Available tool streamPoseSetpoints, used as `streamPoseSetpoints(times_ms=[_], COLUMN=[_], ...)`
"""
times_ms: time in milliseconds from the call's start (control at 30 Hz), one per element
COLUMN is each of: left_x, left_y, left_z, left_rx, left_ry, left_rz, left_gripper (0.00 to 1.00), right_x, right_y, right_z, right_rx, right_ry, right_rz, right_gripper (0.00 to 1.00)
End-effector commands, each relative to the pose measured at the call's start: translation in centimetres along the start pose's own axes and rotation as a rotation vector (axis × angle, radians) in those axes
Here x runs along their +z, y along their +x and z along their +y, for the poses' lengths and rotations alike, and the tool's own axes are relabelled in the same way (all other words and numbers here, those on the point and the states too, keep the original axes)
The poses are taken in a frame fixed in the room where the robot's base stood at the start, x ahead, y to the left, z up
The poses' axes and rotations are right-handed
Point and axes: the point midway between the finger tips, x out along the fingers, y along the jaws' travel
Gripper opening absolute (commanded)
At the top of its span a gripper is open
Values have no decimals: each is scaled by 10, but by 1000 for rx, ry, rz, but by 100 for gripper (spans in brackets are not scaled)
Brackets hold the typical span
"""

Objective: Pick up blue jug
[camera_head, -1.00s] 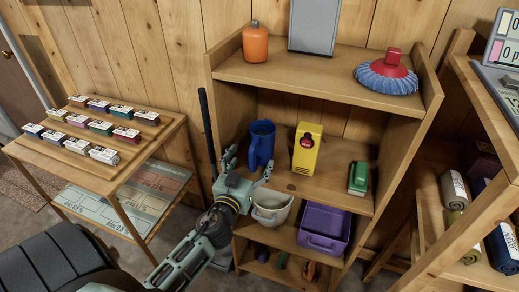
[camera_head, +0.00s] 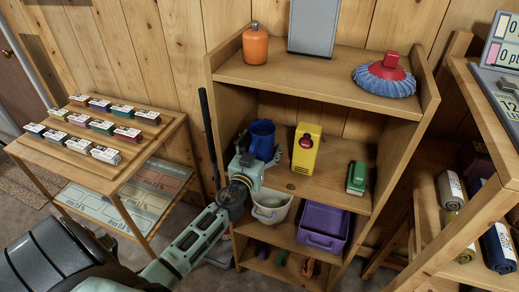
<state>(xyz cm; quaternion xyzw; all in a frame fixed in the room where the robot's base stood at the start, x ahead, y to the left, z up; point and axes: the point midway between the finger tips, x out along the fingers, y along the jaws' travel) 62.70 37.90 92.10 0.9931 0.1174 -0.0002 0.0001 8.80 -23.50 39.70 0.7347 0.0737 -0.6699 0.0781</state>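The blue jug (camera_head: 262,136) stands upright on the left of the shelf unit's middle shelf. My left gripper (camera_head: 259,151) is right in front of it and hides its lower part. One finger is at the jug's left side and the other is at its lower right. The fingers are spread apart; whether they touch the jug I cannot tell. My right gripper is not in view.
The wooden shelf unit (camera_head: 318,82) has side walls and a board above the jug. A yellow container (camera_head: 307,150) and a green brush (camera_head: 356,177) stand to the jug's right. A pale bucket (camera_head: 270,210) and purple tub (camera_head: 322,226) sit below.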

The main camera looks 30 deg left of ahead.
Motion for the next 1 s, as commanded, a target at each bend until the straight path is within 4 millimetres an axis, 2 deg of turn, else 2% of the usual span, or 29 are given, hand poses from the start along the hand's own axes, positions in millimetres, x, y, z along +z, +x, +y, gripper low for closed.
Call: streamPoseSetpoints(times_ms=[67,833,1000], left_x=[0,0,-2], left_y=[0,0,0], left_z=[0,0,0], left_rx=[0,0,0], left_ry=[0,0,0], left_rz=[0,0,4], left_gripper=[79,11,11], right_x=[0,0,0], right_y=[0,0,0], right_z=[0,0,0], right_rx=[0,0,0], right_ry=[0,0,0], right_rz=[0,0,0], right_gripper=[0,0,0])
